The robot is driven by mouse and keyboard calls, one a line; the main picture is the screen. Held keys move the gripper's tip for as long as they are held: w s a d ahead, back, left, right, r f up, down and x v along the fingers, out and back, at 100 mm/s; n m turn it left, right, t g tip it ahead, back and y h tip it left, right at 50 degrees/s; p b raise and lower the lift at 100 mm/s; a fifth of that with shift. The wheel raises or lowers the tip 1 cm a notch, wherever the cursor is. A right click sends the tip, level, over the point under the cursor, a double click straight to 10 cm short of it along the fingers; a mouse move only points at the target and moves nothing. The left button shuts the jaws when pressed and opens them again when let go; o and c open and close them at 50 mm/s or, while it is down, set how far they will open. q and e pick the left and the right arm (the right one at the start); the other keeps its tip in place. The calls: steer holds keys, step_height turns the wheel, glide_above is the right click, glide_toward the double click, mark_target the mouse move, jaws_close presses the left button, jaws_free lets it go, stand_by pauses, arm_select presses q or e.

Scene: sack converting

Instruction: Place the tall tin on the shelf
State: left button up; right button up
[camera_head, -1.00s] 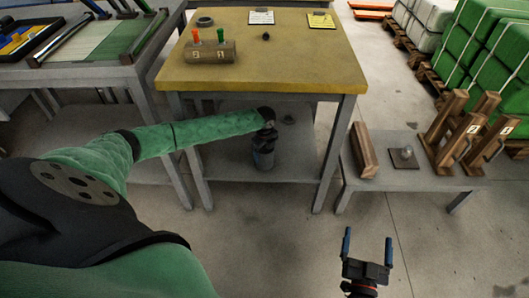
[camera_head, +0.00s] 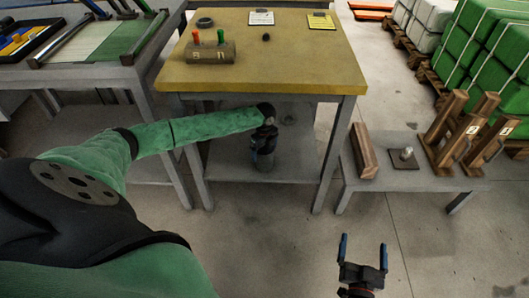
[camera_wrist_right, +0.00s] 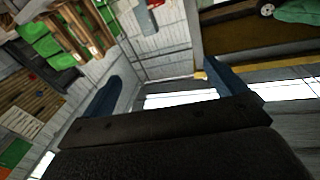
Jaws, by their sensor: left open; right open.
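A dark grey cylinder that looks like the tall tin (camera_head: 265,164) stands upright on the grey lower shelf (camera_head: 228,172) under the yellow-topped table. My left gripper (camera_head: 263,147) is at the tin's upper part, overlapping it in the head view. Its fingers are small and dark there, and whether they touch the tin is unclear. My right gripper (camera_head: 362,252) is open and empty above the floor, right of the table. Its two blue fingers also show spread in the right wrist view (camera_wrist_right: 165,88), with nothing between them.
The yellow tabletop (camera_head: 290,72) overhangs the lower shelf, and table legs stand at its corners. A low grey bench (camera_head: 425,181) at the right holds a wooden block (camera_head: 364,150), a small plate with a knob (camera_head: 405,158) and wooden stands (camera_head: 447,135). The floor in front is clear.

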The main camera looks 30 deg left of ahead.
arm_select(q)
step_height(320, 180, up, 6)
steer(key=shift+f+p, duration=0.15)
steer(key=shift+p, duration=0.2)
arm_select(e)
step_height(320, 180, down, 10)
steer(key=s+g, duration=0.2)
steer(key=g, duration=0.1)
steer(key=shift+s+r+h, duration=0.2)
steer(key=shift+s+h, duration=0.1)
steer(key=shift+s, duration=0.05)
